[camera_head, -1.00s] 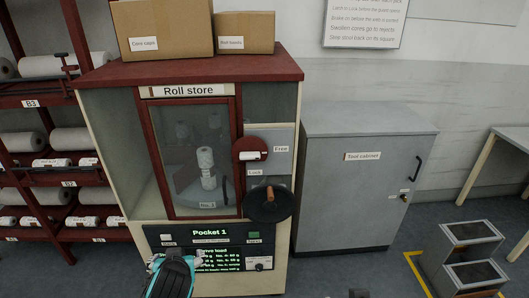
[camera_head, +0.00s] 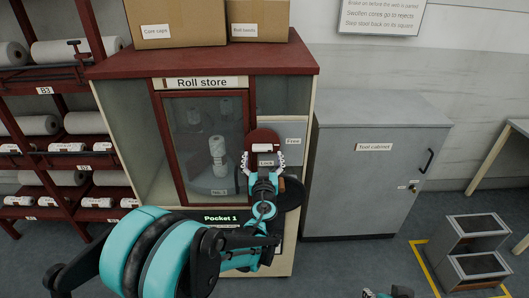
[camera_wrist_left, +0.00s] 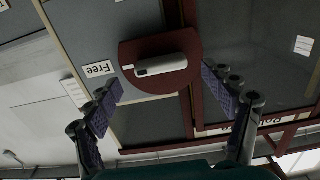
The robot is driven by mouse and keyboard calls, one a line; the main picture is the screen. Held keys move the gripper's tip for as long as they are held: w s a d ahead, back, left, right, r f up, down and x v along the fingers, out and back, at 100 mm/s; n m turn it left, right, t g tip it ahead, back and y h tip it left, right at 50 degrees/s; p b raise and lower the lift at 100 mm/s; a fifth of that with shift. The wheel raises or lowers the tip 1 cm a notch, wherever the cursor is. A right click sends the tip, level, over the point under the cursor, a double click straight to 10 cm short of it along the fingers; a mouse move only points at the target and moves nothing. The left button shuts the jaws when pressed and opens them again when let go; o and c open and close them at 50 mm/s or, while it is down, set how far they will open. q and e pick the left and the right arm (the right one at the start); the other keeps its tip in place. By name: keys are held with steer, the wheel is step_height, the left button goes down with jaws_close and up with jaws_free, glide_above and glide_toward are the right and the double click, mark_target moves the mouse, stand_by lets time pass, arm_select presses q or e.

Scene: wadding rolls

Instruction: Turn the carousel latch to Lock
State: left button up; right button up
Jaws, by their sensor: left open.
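The carousel latch (camera_head: 262,137) is a dark red disc with a light bar handle, on the grey panel right of the Roll store door. In the left wrist view the bar handle (camera_wrist_left: 160,66) lies roughly level, its white-tipped end toward the Free label (camera_wrist_left: 99,69). The Lock label (camera_head: 266,162) is just below the disc. My left gripper (camera_head: 263,160) is open in front of the latch's lower part. In the wrist view its fingers stand either side of the disc with the bar between them, not closed on it. A small part of my right gripper (camera_head: 388,293) shows at the bottom edge.
A black handwheel (camera_head: 291,194) sits just below the latch, partly behind my left gripper. The glazed door (camera_head: 205,125) is shut, with a white roll (camera_head: 218,157) inside. The tool cabinet (camera_head: 372,180) stands right of the store. Cardboard boxes (camera_head: 180,22) sit on top.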

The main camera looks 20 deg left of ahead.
mark_target(262, 150)
arm_select(q)
steer(key=shift+b+x, duration=0.3)
steer(key=shift+x, duration=1.6)
steer(key=shift+s, duration=0.1)
steer(key=shift+c, duration=0.3)
steer(key=c, duration=1.1)
